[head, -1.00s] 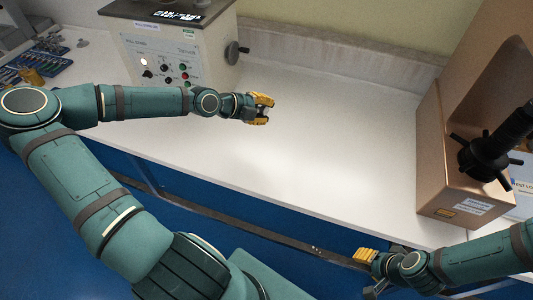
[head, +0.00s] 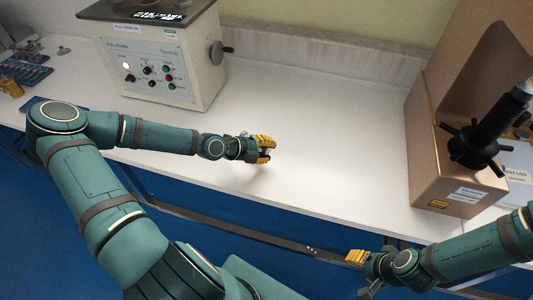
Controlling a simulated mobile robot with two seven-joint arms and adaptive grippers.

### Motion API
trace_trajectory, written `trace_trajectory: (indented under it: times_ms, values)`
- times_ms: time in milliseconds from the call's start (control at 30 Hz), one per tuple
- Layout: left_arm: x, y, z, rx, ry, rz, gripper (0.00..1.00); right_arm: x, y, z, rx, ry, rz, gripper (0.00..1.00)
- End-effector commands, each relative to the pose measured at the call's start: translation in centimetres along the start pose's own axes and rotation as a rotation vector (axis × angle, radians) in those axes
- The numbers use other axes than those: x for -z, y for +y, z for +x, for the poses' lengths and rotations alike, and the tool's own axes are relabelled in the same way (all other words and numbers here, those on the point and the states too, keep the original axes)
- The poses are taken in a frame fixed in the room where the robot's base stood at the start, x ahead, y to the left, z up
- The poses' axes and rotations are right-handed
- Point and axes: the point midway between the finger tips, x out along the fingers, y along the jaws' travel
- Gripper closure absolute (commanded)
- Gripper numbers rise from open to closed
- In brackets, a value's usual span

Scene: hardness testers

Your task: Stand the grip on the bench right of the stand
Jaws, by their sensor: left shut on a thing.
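My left gripper (head: 265,149) is over the white bench (head: 335,150), in front and to the right of the cream control box. Its yellow fingers are shut on a small greyish thing, likely the grip, mostly hidden between them. Its shape and whether it is upright cannot be told, nor whether it touches the bench. My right gripper (head: 358,262) is low in the picture, in front of the bench's front edge; its finger gap is not clear. I cannot pick out the stand with certainty.
The cream control box (head: 165,67) with knobs stands at the back left. A copper-coloured tester (head: 425,150) with a black spoked handwheel (head: 473,147) stands on the right, with a paper log (head: 520,172) beside it. Small tools lie at far left. The bench middle is clear.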

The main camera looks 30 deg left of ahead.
Motion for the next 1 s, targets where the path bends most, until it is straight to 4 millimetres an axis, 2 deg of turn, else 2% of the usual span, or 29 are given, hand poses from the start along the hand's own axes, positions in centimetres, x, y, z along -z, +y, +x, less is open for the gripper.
trace_trajectory:
  times_ms: [100, 400, 433, 500, 867, 1000]
  values:
    - [-0.2, 1.0, 0.7, 0.001, 0.001, 0.001, 1.0, -0.1, 0.1, 0.3, 0.0, -0.003, -0.001, 0.53]
    - [-0.3, 1.1, 0.8, 0.001, 0.0, 0.003, 1.0, -0.1, 0.1, 0.4, 0.0, -0.003, -0.001, 0.53]
    - [-0.3, 1.2, 0.8, -0.001, 0.0, 0.001, 0.64, -0.1, 0.2, 0.4, 0.0, -0.003, -0.001, 0.53]
    - [-0.3, 1.2, 0.8, -0.001, 0.0, 0.001, 0.42, -0.1, 0.1, 0.4, 0.0, -0.003, -0.001, 0.53]
    - [-0.2, 1.0, 0.6, 0.0, 0.0, 0.001, 0.42, -0.1, 0.1, 0.2, 0.0, -0.003, -0.001, 0.53]
    - [-0.3, 1.0, -0.4, 0.001, -0.001, -0.001, 0.42, 0.0, 0.0, 0.0, 0.0, -0.001, 0.0, 0.53]
